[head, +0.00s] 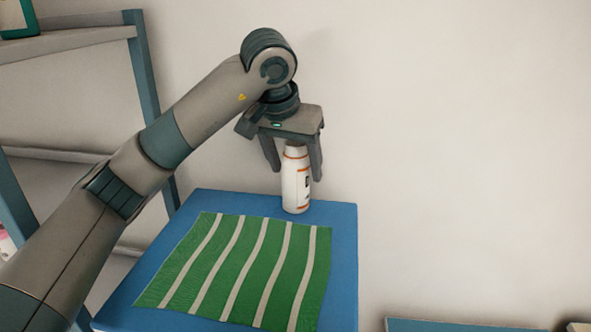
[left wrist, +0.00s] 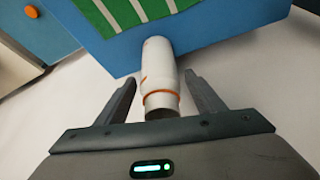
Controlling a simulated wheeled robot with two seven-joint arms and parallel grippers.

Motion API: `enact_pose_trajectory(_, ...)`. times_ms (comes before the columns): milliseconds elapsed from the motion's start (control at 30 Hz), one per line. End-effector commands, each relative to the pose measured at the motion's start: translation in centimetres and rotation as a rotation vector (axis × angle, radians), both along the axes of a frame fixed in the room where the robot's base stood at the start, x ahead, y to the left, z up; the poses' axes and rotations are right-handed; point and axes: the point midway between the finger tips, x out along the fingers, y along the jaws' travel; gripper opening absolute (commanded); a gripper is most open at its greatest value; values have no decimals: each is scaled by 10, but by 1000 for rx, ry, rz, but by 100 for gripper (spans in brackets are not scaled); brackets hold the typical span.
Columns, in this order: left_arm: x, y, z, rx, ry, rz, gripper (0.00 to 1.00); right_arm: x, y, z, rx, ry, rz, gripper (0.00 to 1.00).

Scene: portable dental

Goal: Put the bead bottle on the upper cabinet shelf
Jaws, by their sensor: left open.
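The bead bottle (head: 296,184) is white with orange bands and stands upright near the back edge of a blue-topped table (head: 345,262). My left gripper (head: 294,172) points down over the bottle with its jaws open, one finger on each side of the bottle's upper part. In the left wrist view the bottle (left wrist: 160,72) lies between the two open fingers (left wrist: 162,98), with gaps visible on both sides. A shelf unit (head: 146,85) with blue posts and pale boards stands at the left; its upper board (head: 75,42) shows at the top left. My right gripper is not in view.
A green and white striped cloth (head: 240,268) covers much of the tabletop in front of the bottle. A green-framed object (head: 18,20) sits on the upper board. Another blue surface (head: 450,325) shows at the bottom right. The wall is close behind the bottle.

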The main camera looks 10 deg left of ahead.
Motion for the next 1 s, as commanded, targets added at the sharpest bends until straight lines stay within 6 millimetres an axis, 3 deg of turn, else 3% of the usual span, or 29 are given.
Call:
enact_pose_trajectory(500, -21, 6, 51, 1, 0, 2, 62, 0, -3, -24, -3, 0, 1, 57)
enact_pose_trajectory(1000, -24, 7, 58, 1, 1, 1, 62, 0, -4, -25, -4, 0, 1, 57)
